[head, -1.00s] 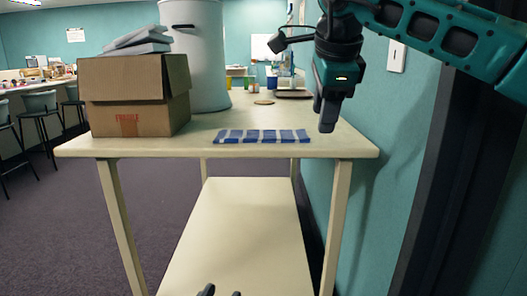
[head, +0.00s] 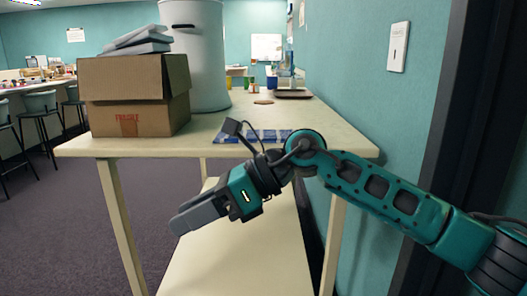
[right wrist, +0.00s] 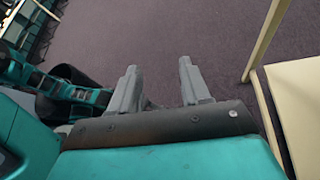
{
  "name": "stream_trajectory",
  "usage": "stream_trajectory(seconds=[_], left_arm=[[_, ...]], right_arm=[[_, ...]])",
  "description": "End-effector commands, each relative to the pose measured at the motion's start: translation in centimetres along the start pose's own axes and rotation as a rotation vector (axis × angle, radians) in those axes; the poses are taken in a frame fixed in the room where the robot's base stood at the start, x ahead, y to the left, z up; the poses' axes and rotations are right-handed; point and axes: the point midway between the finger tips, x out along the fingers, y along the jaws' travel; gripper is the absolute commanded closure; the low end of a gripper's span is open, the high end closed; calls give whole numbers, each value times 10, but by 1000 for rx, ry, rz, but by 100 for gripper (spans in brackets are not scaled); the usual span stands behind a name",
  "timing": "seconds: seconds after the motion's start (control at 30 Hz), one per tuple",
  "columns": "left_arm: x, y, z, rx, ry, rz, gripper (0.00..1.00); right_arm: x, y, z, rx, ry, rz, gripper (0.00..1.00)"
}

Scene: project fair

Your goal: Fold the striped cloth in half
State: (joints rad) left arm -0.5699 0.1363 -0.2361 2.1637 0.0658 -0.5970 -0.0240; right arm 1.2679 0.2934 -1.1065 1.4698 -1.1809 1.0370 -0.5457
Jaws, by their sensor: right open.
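The blue and white striped cloth (head: 270,134) lies flat near the front edge of the cream table (head: 345,138) in the head view. My right arm hides part of it. My right gripper (head: 186,222) is in front of the table and below its top, pointing down and left, clear of the cloth. In the right wrist view the right gripper's two fingers (right wrist: 158,70) stand apart with nothing between them and the carpet beyond. The cloth does not show in that view. My left gripper is not in view.
A cardboard box (head: 130,95) with grey flat items (head: 138,42) on top stands at the table's left. A white cylinder (head: 205,60) is behind it. A dark tray (head: 293,94) and small round item (head: 263,102) lie farther back. A teal wall (head: 365,90) borders the right side.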

Motion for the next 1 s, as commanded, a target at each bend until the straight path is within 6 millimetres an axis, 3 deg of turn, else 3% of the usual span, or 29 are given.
stream_trajectory(seconds=[0.03, 0.17, 0.33, 0.47, 0.67, 0.83, 1.0], left_arm=[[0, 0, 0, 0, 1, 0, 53], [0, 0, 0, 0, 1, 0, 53], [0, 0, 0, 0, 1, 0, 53], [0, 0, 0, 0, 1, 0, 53], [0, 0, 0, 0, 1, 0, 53], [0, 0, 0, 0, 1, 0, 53], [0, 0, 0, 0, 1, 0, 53]], right_arm=[[11, 11, 1, 86, -114, 56, 53], [19, 29, 13, 318, -397, 166, 53], [3, 28, 16, 672, -747, 276, 53], [-18, 14, 0, 969, -998, 335, 53], [-50, -17, -66, 1460, -1352, 382, 53], [-66, -29, -154, 1893, -1624, 379, 53], [-68, -14, -255, 2315, -1856, 335, 53]])
